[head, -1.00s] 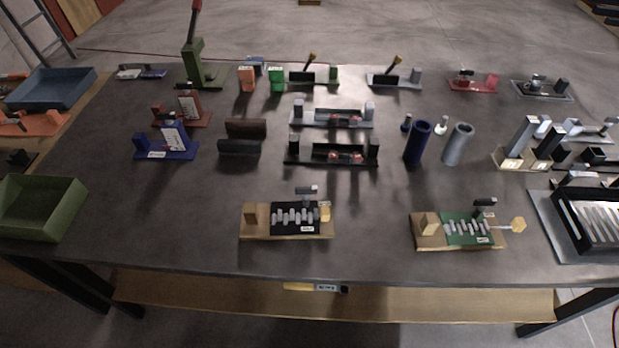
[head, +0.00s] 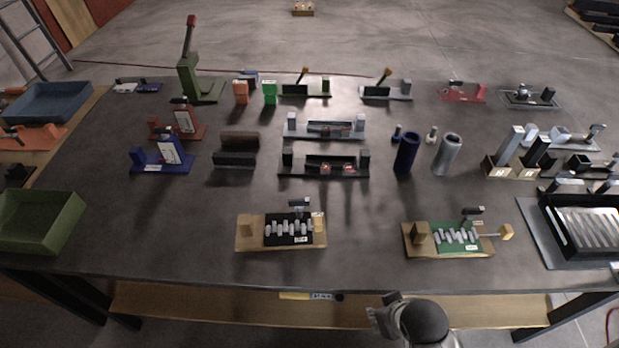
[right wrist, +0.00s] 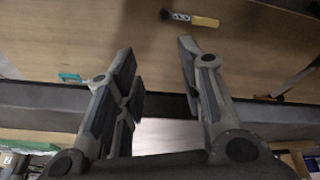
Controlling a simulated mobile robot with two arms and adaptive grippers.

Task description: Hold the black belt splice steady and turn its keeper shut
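The black belt splice (head: 290,231) lies on a wooden base near the front edge of the table, left of centre in the head view. Grey lacing teeth run across its black plate. A small wooden block sits at its right end, and a grey and black part stands up behind the teeth; I cannot tell which is the keeper. My right gripper (head: 383,308) is at the bottom of the head view, in front of the table edge and apart from the splice. In the right wrist view my right gripper (right wrist: 156,50) is open and empty. My left gripper is not in view.
A green belt splice (head: 456,238) with a wooden knob on a rod lies to the right. A green bin (head: 38,222) stands at the left. Several fixtures fill the table's back. A yellow-handled tool (right wrist: 192,19) lies on the lower shelf. Bare table surrounds the black splice.

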